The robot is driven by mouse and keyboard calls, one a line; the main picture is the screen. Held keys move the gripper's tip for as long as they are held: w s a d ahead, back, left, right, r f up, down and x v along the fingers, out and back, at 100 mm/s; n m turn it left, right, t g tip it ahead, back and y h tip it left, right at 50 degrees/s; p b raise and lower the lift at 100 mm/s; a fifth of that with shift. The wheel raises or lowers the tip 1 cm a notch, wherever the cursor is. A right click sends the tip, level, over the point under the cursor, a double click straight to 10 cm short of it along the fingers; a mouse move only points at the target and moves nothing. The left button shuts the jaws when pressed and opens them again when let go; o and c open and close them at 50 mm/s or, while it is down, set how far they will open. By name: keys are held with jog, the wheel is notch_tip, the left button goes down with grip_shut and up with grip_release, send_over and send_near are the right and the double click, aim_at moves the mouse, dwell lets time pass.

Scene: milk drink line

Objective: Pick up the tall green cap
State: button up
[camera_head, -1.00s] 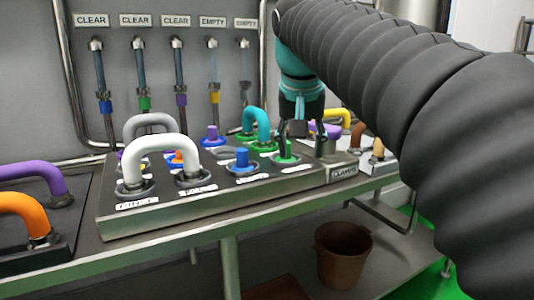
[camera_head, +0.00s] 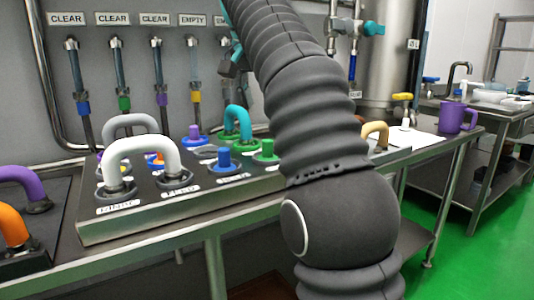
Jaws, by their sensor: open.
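The tall green cap (camera_head: 267,148) stands upright on a green base on the metal panel (camera_head: 150,215), near its right part and just left of my arm. Nothing holds it. My gripper (camera_head: 228,68) shows only in part, as a small dark shape at the left edge of my arm, above the panel and well above the cap. It is open and apart from the cap. The rest of it is hidden behind my arm.
A blue cap (camera_head: 224,157) stands left of the green one, a teal loop (camera_head: 238,122) behind it. White (camera_head: 140,150) and grey (camera_head: 130,122) loops rise at the panel's left. Hoses hang behind. A purple mug (camera_head: 457,117) stands at right.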

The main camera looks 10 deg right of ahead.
aim_at(267, 141)
jog(key=x, duration=0.6)
jog(key=shift+f, duration=0.25)
jog(key=shift+a+x, duration=0.15)
jog(key=shift+x, duration=1.2)
jog(key=shift+a+x, duration=0.1)
jog(key=shift+x, duration=1.25)
jog(key=shift+s+f, duration=0.15)
jog(key=shift+c, duration=0.3)
grip_shut()
